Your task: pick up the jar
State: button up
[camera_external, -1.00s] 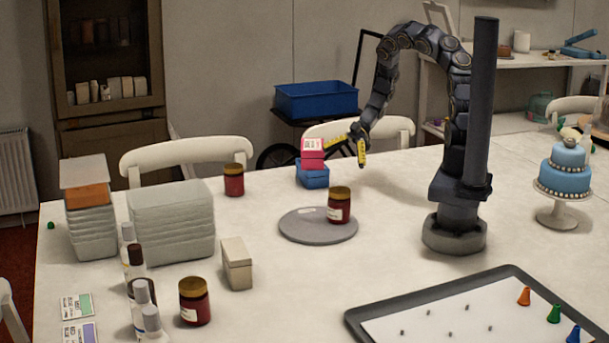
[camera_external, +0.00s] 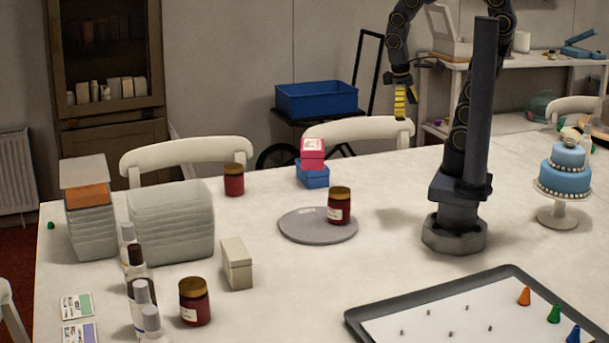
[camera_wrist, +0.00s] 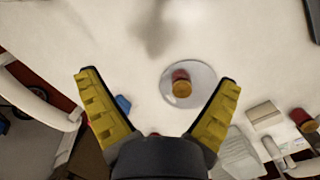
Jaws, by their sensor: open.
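A dark red jar with a gold lid and pale label (camera_external: 339,206) stands upright on a round grey turntable (camera_external: 300,229). Two similar jars stand on the table: one at the back left (camera_external: 234,180) and one at the front (camera_external: 195,302). My gripper (camera_external: 405,101) is raised high above the table's back edge, right of the turntable and clear of every jar. In the wrist view, its yellow fingers (camera_wrist: 157,100) are spread wide with nothing between them close up. The turntable jar (camera_wrist: 181,86) shows farther below, between the fingers, nearer the right one.
A pink box (camera_external: 313,149) rests on a blue box (camera_external: 313,179) behind the turntable. A beige box (camera_external: 237,264), bottles (camera_external: 136,262) and stacked containers (camera_external: 172,222) stand left. A black-rimmed tray (camera_external: 440,295) lies front right; a blue cake (camera_external: 565,178) stands right.

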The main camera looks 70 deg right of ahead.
jog(key=shift+t+y, duration=0.3)
jog(key=shift+y, duration=0.2)
jog(key=s+a+r, duration=0.2)
jog(key=s+a, duration=0.1)
jog(key=shift+s+a+r, duration=0.15)
jog(key=shift+r, duration=0.05)
jog(key=shift+o, duration=0.4)
jog(key=shift+f, duration=0.1)
